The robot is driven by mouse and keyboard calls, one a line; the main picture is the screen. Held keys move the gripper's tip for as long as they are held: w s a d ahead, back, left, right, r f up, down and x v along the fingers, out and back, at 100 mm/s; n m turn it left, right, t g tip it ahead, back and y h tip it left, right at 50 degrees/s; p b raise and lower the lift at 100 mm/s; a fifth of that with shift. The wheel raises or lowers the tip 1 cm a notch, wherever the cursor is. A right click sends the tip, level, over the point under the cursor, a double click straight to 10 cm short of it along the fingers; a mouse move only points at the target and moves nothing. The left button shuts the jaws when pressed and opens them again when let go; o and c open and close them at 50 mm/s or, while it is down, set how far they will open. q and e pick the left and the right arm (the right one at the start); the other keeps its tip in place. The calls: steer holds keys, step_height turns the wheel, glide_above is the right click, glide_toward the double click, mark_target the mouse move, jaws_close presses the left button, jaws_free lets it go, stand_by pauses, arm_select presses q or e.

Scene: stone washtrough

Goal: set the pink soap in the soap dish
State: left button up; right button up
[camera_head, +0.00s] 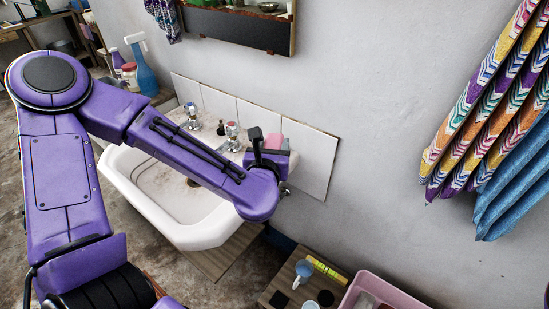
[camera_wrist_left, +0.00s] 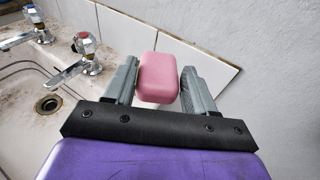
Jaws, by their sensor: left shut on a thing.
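The pink soap (camera_wrist_left: 158,77) sits between the two grey fingers of my left gripper (camera_wrist_left: 160,72) in the left wrist view, and the gripper is shut on it. In the head view the soap (camera_head: 272,141) shows as a small pink patch just beyond my left gripper (camera_head: 279,147), above the back right corner of the white washbasin (camera_head: 195,232). A pale surface shows just below the soap in the wrist view, but I cannot tell whether it is a dish. I cannot make out the soap dish for certain in either view. My right gripper is not in view.
Two taps (camera_head: 192,117) (camera_head: 232,138) stand along the basin's back, before white tiles (camera_head: 314,160). A low wooden stand (camera_head: 275,283) with small items and a pink tub (camera_head: 385,290) are at lower right. Patterned cloths (camera_head: 480,110) hang at right. A blue spray bottle (camera_head: 145,75) stands behind.

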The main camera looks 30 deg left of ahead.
mark_target(270, 136)
arm_select(q)
steer(key=w+a+f, duration=0.1)
steer(key=w, duration=0.1)
steer(key=w+a+f+p, duration=0.1)
steer(key=w+a, duration=0.1)
steer(key=w+a+f+p, duration=0.1)
steer(key=w+a, duration=0.1)
steer(key=shift+w+f, duration=0.15)
steer(key=shift+w, duration=0.1)
steer(key=w+f, duration=0.1)
steer(key=f, duration=0.1)
steer(key=w+a+f, duration=0.1)
steer(key=f, duration=0.1)
steer(key=w+a+f, duration=0.1)
steer(key=shift+w+a+f, duration=0.2)
steer(key=shift+w+f, duration=0.1)
steer(key=shift+f, duration=0.1)
step_height(270, 136, down, 2)
steer(key=shift+w+a+f+p, duration=0.15)
steer(key=shift+f+p, duration=0.1)
steer(key=shift+p, duration=0.5)
steer(key=shift+c, duration=0.4)
steer(key=shift+f, duration=0.4)
steer(key=shift+c, duration=1.2)
steer(key=o, duration=1.4)
steer(key=shift+f, duration=0.15)
steer(key=shift+s, duration=0.2)
